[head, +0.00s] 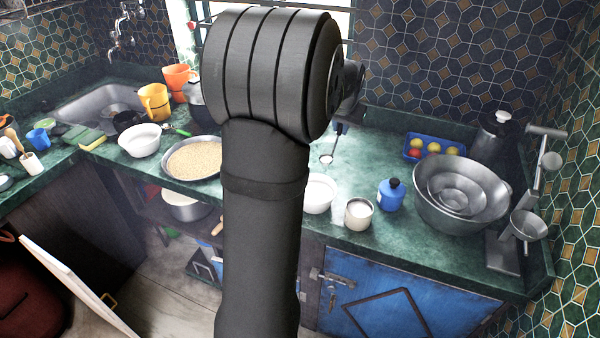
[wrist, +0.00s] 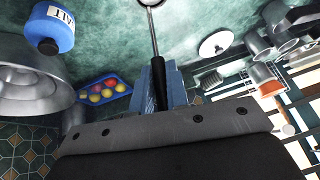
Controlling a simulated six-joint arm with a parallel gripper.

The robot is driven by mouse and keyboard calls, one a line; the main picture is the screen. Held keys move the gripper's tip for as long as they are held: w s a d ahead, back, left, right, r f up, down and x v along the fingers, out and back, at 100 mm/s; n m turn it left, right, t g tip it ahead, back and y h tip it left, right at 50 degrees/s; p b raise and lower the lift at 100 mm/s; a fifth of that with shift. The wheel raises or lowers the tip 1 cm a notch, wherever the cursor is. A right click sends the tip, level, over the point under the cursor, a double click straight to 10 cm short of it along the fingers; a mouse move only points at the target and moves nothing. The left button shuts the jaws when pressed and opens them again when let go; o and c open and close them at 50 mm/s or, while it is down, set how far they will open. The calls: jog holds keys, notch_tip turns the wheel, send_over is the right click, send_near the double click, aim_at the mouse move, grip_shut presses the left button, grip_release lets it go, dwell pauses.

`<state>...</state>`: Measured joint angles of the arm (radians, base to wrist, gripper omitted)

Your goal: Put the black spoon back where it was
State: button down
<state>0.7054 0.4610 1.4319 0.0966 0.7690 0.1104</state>
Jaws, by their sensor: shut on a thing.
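My gripper (wrist: 162,84) is shut on the black handle of a spoon (wrist: 158,76), seen in the wrist view. The spoon's thin metal shaft runs from the handle to the top edge, where its bowl is partly cut off. In the head view, the small pale bowl of the spoon (head: 327,159) shows over the green counter, just right of my arm. My gripper (head: 341,128) is mostly hidden there behind my wrist. I cannot tell whether the bowl touches the counter.
On the green counter (head: 431,244) stand a white bowl (head: 319,193), a cup of white contents (head: 358,213), a blue salt bottle (head: 391,195) and large metal bowls (head: 461,194). A blue tray (head: 433,148) with coloured balls lies behind. A grain pan (head: 193,159) stands left of my arm.

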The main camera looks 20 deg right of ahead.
jog(key=w+a+f+m, duration=0.2)
jog(key=w+f, duration=0.8)
jog(key=f, duration=0.1)
jog(key=shift+w+a+f+g, duration=0.3)
jog(key=shift+w+a+f, duration=0.05)
jog(key=shift+w+a, duration=0.05)
jog(key=shift+f, duration=0.2)
jog(key=c, duration=1.4)
grip_release()
jog(key=shift+r, duration=0.1)
jog(key=v, duration=1.2)
jog(key=shift+d, duration=0.1)
